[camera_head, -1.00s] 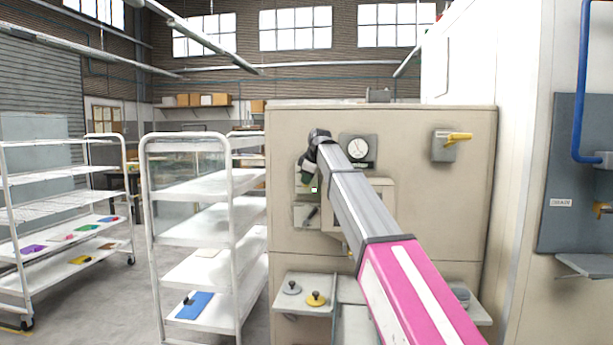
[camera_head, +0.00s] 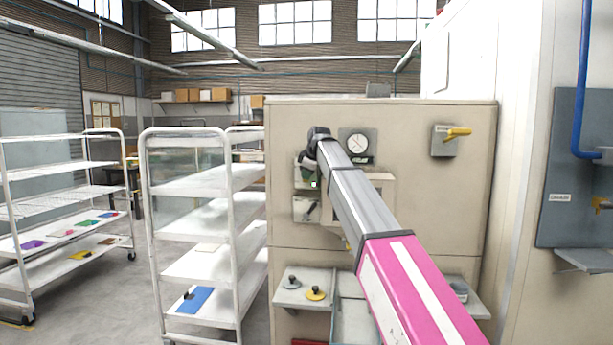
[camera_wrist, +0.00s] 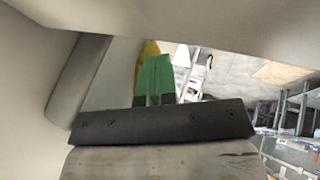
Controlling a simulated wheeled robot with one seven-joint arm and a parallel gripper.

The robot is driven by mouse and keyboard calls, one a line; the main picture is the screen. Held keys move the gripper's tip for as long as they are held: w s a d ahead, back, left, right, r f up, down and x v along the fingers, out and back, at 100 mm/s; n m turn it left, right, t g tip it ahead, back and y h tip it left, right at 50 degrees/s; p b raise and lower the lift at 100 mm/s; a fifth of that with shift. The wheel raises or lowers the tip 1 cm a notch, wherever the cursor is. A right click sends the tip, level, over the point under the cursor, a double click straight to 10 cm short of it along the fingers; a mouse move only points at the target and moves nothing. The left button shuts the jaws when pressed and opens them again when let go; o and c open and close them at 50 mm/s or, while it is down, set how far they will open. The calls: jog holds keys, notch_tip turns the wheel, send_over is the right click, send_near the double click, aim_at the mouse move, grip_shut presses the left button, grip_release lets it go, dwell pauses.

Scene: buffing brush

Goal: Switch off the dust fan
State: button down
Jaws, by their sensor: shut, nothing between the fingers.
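A beige machine cabinet (camera_head: 400,220) stands ahead with several controls on its face. I cannot read which one belongs to the dust fan. A grey box with a dark lever (camera_head: 306,209) is at the left, and a plate above it is partly covered by my wrist. A grey box with a yellow lever (camera_head: 446,140) is at the upper right. My gripper (camera_head: 308,180) is at the left part of the cabinet face, just above the dark-lever box; contact cannot be told. In the wrist view, its green fingers with dark tips (camera_wrist: 155,100) are together and empty, close to a dark screwed strip (camera_wrist: 165,122).
A round dial (camera_head: 358,146) is right of my wrist. A shelf with grey and yellow knobbed discs (camera_head: 315,293) juts out below. White rack trolleys (camera_head: 200,230) stand to the left. A blue pipe (camera_head: 583,80) and grey panel are at the right.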

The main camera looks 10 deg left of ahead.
jog(key=shift+r, duration=0.75)
jog(key=shift+s, duration=0.15)
jog(key=s+v, duration=0.1)
jog(key=v, duration=1.1)
jog(key=shift+s+a, duration=0.3)
jog(key=shift+s, duration=0.2)
